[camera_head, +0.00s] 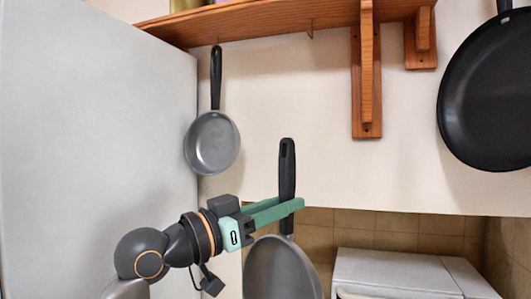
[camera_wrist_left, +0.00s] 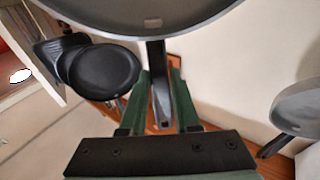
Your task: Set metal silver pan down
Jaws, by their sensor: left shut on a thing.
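The metal silver pan (camera_head: 280,270) hangs below my left gripper (camera_head: 290,208) with its dark handle pointing up. The gripper's green fingers are shut on that handle, and the bottom of the pan runs out of the head view. In the left wrist view the underside or bowl of the pan (camera_wrist_left: 150,14) fills the top, and its handle passes between the fingers (camera_wrist_left: 163,95). The pan is held in the air in front of the wall. My right gripper is not in view.
A smaller grey pan (camera_head: 212,142) hangs by the grey panel (camera_head: 90,120) at left. A large black pan (camera_head: 490,95) hangs at right. A wooden shelf (camera_head: 270,22) runs above. A white box-like surface (camera_head: 395,272) stands low at right, against tiles.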

